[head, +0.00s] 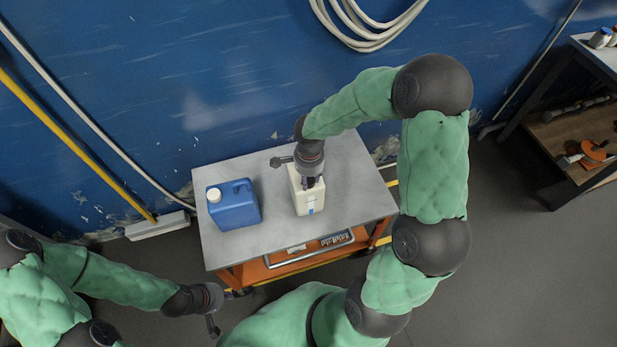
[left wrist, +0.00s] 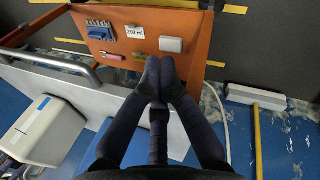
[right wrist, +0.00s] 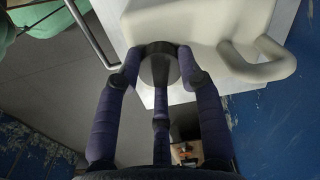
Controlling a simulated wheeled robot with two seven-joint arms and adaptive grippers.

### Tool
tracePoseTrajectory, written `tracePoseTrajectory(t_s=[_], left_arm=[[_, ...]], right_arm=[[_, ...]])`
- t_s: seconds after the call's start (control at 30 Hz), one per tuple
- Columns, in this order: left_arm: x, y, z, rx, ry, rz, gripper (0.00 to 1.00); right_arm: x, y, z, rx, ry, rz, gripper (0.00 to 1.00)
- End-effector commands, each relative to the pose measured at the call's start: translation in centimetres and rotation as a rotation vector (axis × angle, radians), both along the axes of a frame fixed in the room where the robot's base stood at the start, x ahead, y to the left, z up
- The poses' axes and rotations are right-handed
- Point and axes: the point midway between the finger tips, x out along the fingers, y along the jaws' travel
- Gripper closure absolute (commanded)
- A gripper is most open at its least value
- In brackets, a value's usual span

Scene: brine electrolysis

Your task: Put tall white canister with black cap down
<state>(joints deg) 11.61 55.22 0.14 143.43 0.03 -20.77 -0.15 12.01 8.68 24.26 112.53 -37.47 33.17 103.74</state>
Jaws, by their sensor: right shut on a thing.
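The white canister (head: 309,203) stands upright on or just above the grey cart top; I cannot tell whether its base touches. In the right wrist view its white body (right wrist: 200,22) and side handle show, and my right gripper (right wrist: 160,62) is shut around its black cap (right wrist: 158,68). In the head view my right gripper (head: 310,181) comes down over the canister's top and hides the cap. My left gripper (head: 213,326) is empty, beside the cart's front left. In the left wrist view its fingertips (left wrist: 160,78) meet.
A blue jug (head: 233,207) with a white cap stands on the cart top (head: 352,180), left of the canister. The top's right side is clear. Small items lie on the orange lower shelf (left wrist: 190,22). The blue wall (head: 120,90) is behind; a shelf unit (head: 560,150) stands far right.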

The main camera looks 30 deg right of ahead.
Motion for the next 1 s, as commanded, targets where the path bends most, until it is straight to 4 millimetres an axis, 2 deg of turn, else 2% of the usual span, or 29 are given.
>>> tracePoseTrajectory(t_s=[0.07, 0.1, 0.17, 0.6, 0.77, 1.0], left_arm=[[0.0, 0.0, -0.3, 0.0, 0.0, 0.0, 1.0], [0.0, 0.0, -0.3, 0.0, 0.0, 0.0, 1.0], [0.0, 0.0, -0.2, 0.0, 0.0, 0.0, 1.0], [0.0, 0.0, 0.2, 0.0, 0.0, 0.0, 1.0], [0.0, 0.0, 1.3, 0.0, 0.0, 0.0, 1.0], [0.0, 0.0, 3.3, 0.0, 0.0, 0.0, 1.0]], right_arm=[[0.1, 0.0, -0.1, 0.0, -0.005, -0.001, 1.0], [0.0, 0.0, -0.2, 0.0, 0.0, 0.0, 0.57], [0.0, 0.0, -0.2, 0.0, 0.0, 0.0, 0.4], [0.0, 0.0, 0.2, 0.0, 0.0, 0.0, 0.38], [0.0, 0.0, 2.7, -0.001, -0.003, -0.001, 0.38], [-0.2, 0.1, 7.6, -0.001, -0.003, 0.0, 0.38]])
